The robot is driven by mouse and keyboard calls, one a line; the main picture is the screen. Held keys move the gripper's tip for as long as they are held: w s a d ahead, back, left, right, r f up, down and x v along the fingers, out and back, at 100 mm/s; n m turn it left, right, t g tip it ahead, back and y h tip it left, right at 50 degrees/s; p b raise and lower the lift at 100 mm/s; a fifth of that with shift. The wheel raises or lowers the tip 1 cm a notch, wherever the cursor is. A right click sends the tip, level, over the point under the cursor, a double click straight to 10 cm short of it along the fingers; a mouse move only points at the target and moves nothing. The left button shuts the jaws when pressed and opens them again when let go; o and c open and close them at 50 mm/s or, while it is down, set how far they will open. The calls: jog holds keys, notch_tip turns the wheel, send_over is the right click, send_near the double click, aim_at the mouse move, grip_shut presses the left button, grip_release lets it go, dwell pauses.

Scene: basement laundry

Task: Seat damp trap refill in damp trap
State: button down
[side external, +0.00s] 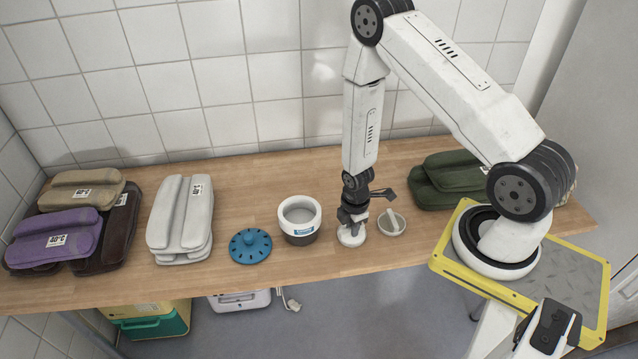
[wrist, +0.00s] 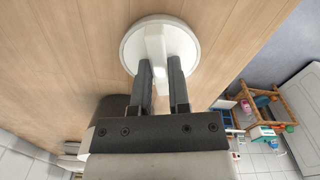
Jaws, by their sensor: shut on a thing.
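The damp trap (side external: 299,222) is an open round pot, pale above and dark grey below, with a blue label. It stands upright on the wooden bench, and its inside looks empty. My gripper (side external: 352,224) points down just right of the pot and is shut on the white damp trap refill (side external: 350,238). In the wrist view the refill (wrist: 134,50) is a round white disc with a raised bar, and the bar sits between the fingertips of my gripper (wrist: 161,75). The refill is at or close to the bench top; I cannot tell whether it touches.
A blue slotted lid (side external: 250,246) lies left of the pot. A small pale dish (side external: 391,223) with a stick-like piece is close right of the gripper. Folded grey (side external: 180,218), purple (side external: 55,238) and green (side external: 447,180) bundles lie farther out. The bench behind the pot is clear.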

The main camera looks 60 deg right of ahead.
jog(key=shift+r, duration=0.15)
notch_tip(320, 180, up, 10)
dwell(0.9)
dwell(0.6)
jog(key=m, duration=0.3)
send_over(300, 221)
jog(key=shift+f, duration=0.95)
jog(key=shift+f, duration=1.75)
